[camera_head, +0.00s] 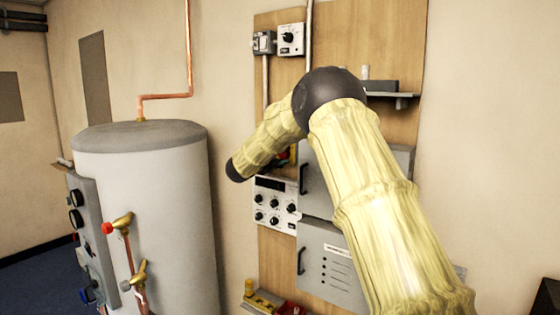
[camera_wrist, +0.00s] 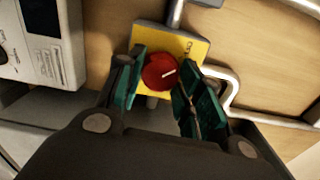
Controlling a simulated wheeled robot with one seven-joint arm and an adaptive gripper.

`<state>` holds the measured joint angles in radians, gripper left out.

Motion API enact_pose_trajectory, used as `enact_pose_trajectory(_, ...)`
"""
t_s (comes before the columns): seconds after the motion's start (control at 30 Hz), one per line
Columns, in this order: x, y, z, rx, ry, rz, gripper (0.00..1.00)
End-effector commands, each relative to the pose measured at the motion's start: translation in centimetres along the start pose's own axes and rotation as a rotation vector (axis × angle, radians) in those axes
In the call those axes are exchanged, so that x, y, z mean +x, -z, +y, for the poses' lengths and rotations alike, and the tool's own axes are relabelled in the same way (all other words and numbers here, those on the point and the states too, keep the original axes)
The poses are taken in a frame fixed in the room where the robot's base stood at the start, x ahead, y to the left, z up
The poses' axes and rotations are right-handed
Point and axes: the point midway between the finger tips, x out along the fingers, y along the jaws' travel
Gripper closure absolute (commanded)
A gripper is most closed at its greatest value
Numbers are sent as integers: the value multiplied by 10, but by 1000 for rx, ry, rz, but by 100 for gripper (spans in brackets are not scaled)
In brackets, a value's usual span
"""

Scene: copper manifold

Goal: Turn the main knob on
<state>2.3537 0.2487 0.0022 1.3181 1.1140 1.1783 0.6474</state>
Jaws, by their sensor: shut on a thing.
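A round red knob (camera_wrist: 160,71) with a short white mark sits on a yellow plate (camera_wrist: 194,46) in the wrist view. The mark runs nearly level, tilted slightly up to the right. My gripper (camera_wrist: 163,78) has its green-padded fingers on the left and right sides of the knob and is shut on it. In the head view my arm hides most of the gripper and knob. Only a small patch of red and yellow (camera_head: 284,158) shows beside the arm.
A white panel with several black knobs (camera_head: 275,203) is below the arm. Grey cabinets (camera_head: 330,262) with handles are beside it. A bent metal pipe (camera_wrist: 231,84) runs right of the plate. A large white tank (camera_head: 165,215) stands left, with free room between.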

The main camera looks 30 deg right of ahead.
Motion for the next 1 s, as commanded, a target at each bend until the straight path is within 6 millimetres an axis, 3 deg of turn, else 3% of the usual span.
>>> enact_pose_trajectory(0.17, 0, 1, 9, 68, -1, 0, 88)
enact_pose_trajectory(1.0, 1, 2, 8, 451, -1, 1, 88)
